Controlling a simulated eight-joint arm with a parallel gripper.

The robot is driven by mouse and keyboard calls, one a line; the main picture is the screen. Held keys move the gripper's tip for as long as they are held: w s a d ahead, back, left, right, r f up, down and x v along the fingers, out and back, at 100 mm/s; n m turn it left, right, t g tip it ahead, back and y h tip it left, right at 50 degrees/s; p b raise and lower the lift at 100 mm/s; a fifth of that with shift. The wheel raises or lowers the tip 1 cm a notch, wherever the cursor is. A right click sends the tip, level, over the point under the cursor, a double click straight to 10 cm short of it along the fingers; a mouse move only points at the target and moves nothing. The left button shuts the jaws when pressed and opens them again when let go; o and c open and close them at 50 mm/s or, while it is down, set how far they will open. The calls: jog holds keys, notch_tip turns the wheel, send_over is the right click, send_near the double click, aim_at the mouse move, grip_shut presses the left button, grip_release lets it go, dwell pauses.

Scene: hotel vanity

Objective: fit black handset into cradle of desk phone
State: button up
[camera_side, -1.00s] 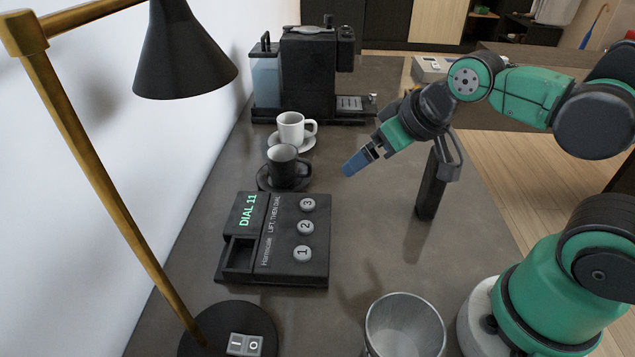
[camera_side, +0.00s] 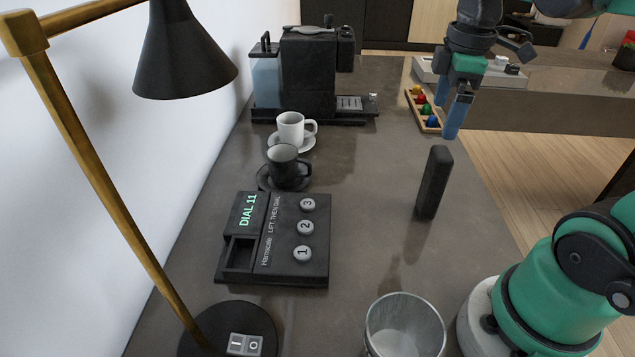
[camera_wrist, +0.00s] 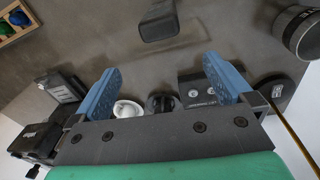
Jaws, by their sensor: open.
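The black handset (camera_side: 434,182) stands upright on the counter, right of the desk phone; in the wrist view it (camera_wrist: 158,22) is ahead of the fingers. The desk phone (camera_side: 318,240) is a dark box with keys 1, 2, 3, a green "DIAL 11" display and an empty recessed cradle (camera_side: 239,254) at its left. In the wrist view the phone (camera_wrist: 203,92) is partly hidden by the right finger. My gripper (camera_side: 452,108) has blue fingers, open and empty, pointing down above and beyond the handset, apart from it. It also shows in the wrist view (camera_wrist: 162,72).
A black cup (camera_side: 284,167) and a white cup (camera_side: 291,128) on saucers stand behind the phone, before a coffee machine (camera_side: 308,75). A metal bin (camera_side: 403,325) is in front. A lamp (camera_side: 185,60) overhangs the left. A wooden tray (camera_side: 422,108) holds coloured balls. Mid-counter is clear.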

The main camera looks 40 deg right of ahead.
aim_at(443, 151)
jog(key=shift+s+d+f+n+g, duration=0.15)
jog(key=shift+s+d+n+g, duration=0.15)
jog(key=shift+d, duration=0.1)
jog(key=shift+s+d+f+n+g, duration=0.15)
jog(key=shift+d+n+g, duration=0.15)
jog(key=shift+d, duration=0.1)
notch_tip(443, 151, down, 5)
jog(key=shift+a+r, duration=0.15)
jog(key=shift+r, duration=0.05)
jog(key=shift+f, duration=3)
grip_shut()
